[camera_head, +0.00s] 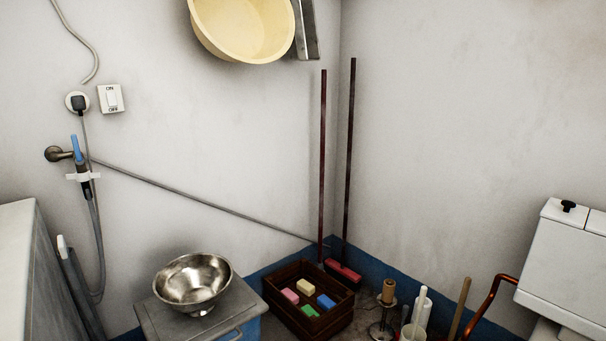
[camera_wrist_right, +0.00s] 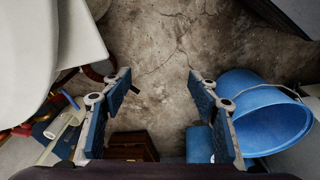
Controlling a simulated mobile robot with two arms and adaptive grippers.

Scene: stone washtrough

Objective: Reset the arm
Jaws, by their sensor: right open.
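My right gripper (camera_wrist_right: 160,78) shows in the right wrist view. Its two fingers with blue pads stand wide apart, and nothing is between them. Beyond the fingers is bare, cracked stone floor (camera_wrist_right: 165,40). Neither gripper shows in the head view, and my left gripper is in no view.
A blue bucket (camera_wrist_right: 262,112) lies near the right finger. White ware (camera_wrist_right: 50,45) is at the left. In the head view, a metal bowl (camera_head: 193,282) stands on a grey-topped box (camera_head: 160,318), beside a wooden crate (camera_head: 285,322) of coloured blocks. Two long-handled brooms (camera_head: 344,271) lean in the corner.

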